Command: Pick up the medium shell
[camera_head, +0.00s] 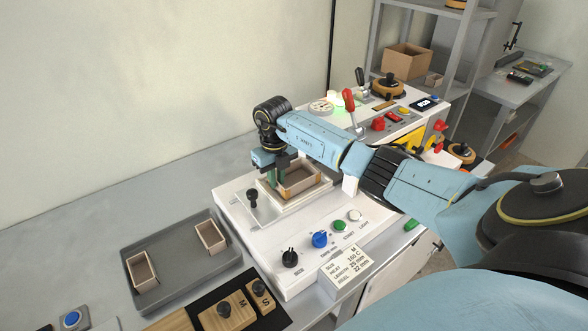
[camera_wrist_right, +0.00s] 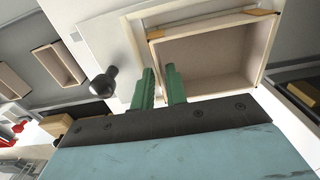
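The medium shell, an open tan box (camera_head: 303,180), sits on the white machine's forming station. It also shows in the right wrist view (camera_wrist_right: 215,60), open side toward the camera. My right gripper (camera_head: 276,177) is at the shell's near left side, pointing down. In the right wrist view its two green fingers (camera_wrist_right: 161,86) are apart, one outside the shell's wall and one at its inner side. The fingers do not look closed on the wall; how deep they reach is unclear. My left gripper is not in view.
A grey tray (camera_head: 185,290) at left holds two smaller open shells (camera_head: 141,271) (camera_head: 211,237). Wooden blocks (camera_head: 228,312) marked with letters lie in front. A black-knobbed lever (camera_head: 252,198) stands just left of the gripper. Knobs and buttons (camera_head: 320,240) line the machine's front.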

